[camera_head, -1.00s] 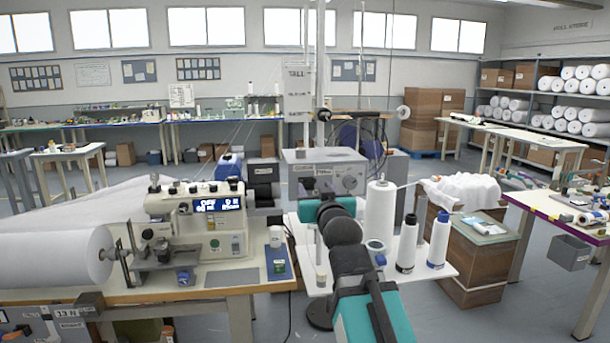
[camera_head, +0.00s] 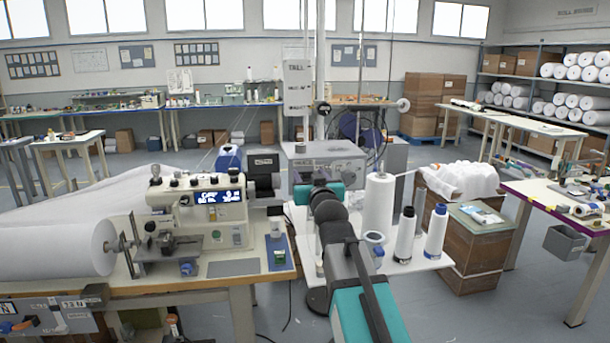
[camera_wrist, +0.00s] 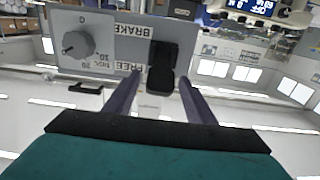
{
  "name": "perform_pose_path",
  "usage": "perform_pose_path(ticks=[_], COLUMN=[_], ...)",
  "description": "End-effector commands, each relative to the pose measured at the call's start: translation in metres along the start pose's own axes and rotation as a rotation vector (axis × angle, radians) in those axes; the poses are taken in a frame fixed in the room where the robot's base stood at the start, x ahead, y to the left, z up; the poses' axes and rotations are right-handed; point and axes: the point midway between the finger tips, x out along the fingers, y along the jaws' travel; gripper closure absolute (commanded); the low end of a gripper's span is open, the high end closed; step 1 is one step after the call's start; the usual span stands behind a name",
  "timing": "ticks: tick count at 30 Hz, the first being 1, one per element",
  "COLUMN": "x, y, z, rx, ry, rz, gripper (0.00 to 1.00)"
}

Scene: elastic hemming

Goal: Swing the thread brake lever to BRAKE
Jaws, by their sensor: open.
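The thread brake lever (camera_wrist: 160,72) is a black handle on a grey panel (camera_wrist: 200,45) in the wrist view, where the picture is turned over. The panel has the inverted words BRAKE and FREE, and the lever's lower end in the picture is beside FREE. My gripper (camera_wrist: 159,80) is open, with one dark finger on each side of the lever's end. I cannot tell whether either finger touches it. In the head view the grey box (camera_head: 345,170) stands behind my arm.
A grey dial (camera_wrist: 78,44) sits on the same panel. In the head view, a large white cone (camera_head: 378,205) and smaller spools (camera_head: 405,235) stand right of my arm. A sewing machine (camera_head: 195,215) with a white fabric roll (camera_head: 65,250) stands left.

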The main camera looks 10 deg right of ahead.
Motion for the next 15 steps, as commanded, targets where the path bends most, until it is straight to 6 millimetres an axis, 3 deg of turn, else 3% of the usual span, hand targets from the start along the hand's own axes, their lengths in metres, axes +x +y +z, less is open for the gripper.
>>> perform_pose_path(ticks=[12, 15], x=[0.0046, 0.0046], y=[-0.0003, -0.0003], z=[0.0003, 0.0002], rx=[0.000, 0.000], ry=[0.000, 0.000], rz=[0.000, 0.000], gripper=[0.50, 0.64])
